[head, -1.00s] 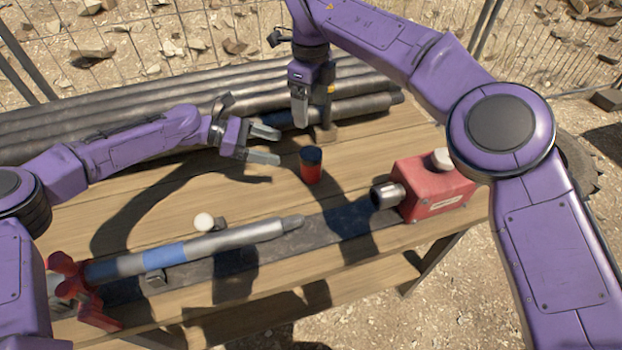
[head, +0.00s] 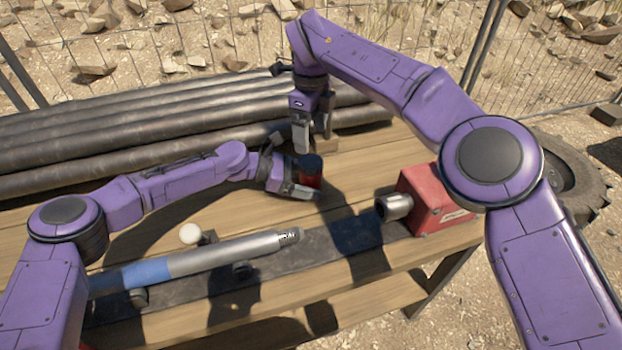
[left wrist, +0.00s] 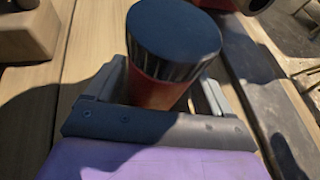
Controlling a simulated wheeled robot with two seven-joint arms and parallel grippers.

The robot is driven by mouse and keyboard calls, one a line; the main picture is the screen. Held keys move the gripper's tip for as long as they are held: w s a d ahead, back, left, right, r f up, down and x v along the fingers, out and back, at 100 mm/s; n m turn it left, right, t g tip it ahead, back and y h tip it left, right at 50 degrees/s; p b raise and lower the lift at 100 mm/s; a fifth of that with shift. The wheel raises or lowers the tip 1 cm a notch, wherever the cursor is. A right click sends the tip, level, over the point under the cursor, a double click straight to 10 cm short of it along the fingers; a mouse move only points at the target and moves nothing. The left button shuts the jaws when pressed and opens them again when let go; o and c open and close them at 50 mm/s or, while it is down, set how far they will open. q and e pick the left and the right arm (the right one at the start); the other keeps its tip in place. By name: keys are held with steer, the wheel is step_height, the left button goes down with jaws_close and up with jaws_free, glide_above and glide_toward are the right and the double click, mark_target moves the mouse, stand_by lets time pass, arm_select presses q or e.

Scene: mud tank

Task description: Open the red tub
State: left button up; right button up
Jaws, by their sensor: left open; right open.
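The red tub (head: 310,180) stands upright on the wooden table, with its dark ribbed lid (head: 311,162) on. In the left wrist view the lid (left wrist: 173,32) is large and close, with the red body (left wrist: 152,92) below it. My left gripper (head: 305,183) is open, low around the tub's body, one finger on each side; I cannot tell whether the fingers touch it. Part of the body is hidden by the near finger. My right gripper (head: 302,136) is open and empty, pointing down just behind the tub and above the table.
Dark pipes (head: 130,140) lie along the table's back. In front, a grey rod with a blue band (head: 147,273) lies along a dark rail, beside a white knob (head: 190,233). A red machine with a metal nozzle (head: 437,197) stands at right. A wire fence is behind.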

mark_target(311, 162)
arm_select(q)
jaws_close()
arm_select(e)
steer(key=m, duration=0.6)
steer(key=shift+m, duration=0.4)
steer(key=m, duration=2)
steer(key=shift+s, duration=0.1)
steer(key=m, duration=0.4)
steer(key=shift+m, duration=0.4)
step_height(311, 162, down, 8)
steer(key=shift+f, duration=0.1)
